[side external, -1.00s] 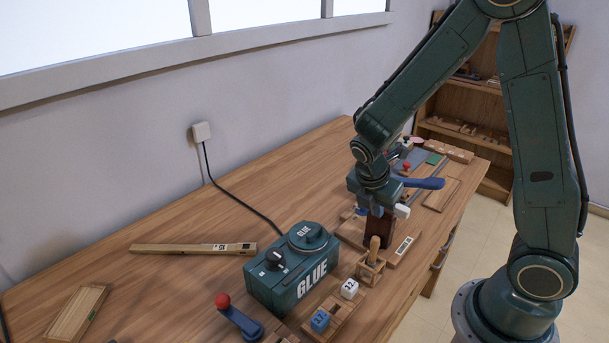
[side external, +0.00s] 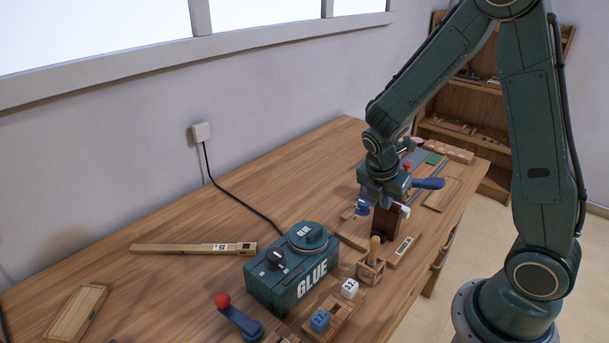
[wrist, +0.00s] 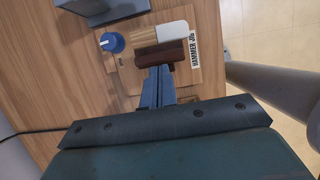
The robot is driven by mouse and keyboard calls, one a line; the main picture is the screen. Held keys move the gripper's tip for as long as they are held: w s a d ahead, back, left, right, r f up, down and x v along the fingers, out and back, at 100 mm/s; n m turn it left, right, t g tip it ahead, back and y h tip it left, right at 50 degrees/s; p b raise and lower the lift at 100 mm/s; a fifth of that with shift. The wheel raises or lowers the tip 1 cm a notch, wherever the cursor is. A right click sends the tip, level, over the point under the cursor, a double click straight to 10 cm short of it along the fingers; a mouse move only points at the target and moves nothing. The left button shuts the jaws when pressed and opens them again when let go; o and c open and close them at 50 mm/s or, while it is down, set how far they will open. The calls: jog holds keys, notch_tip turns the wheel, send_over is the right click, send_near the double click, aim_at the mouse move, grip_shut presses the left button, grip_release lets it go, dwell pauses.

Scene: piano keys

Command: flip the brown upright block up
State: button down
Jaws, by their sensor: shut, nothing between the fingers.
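The dark brown block (side external: 386,222) stands upright on a light wooden board labelled HAMMER JIG in the wrist view. The block also shows in the wrist view (wrist: 163,54), just beyond my fingertips. My gripper (side external: 379,204) is above and against or very near the block; whether it touches cannot be told. In the wrist view my gripper (wrist: 157,72) has its two blue-grey fingers together, with nothing between them. The fingers cover part of the block's near side.
A white piece (wrist: 172,34) and a blue knob (wrist: 112,42) are beside the block. A wooden holder with a handle (side external: 372,264) and the green glue box (side external: 290,270) stand nearer the camera.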

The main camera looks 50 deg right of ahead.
aim_at(377, 207)
jog(key=shift+d, duration=0.15)
jog(key=a+r, duration=0.8)
jog(key=r, duration=0.1)
jog(key=shift+r, duration=0.15)
dwell(0.5)
jog(key=shift+r, duration=0.1)
jog(key=s+a+r+m+t+y, duration=0.2)
jog(key=s+r+m, duration=0.3)
jog(key=m, duration=0.4)
jog(key=s+a+r+m+t+y, duration=0.2)
jog(key=s+r+m, duration=0.3)
jog(key=s+m, duration=0.3)
jog(key=shift+a+m+t, duration=0.35)
jog(key=shift+m+t, duration=0.15)
jog(key=shift+t, duration=0.3)
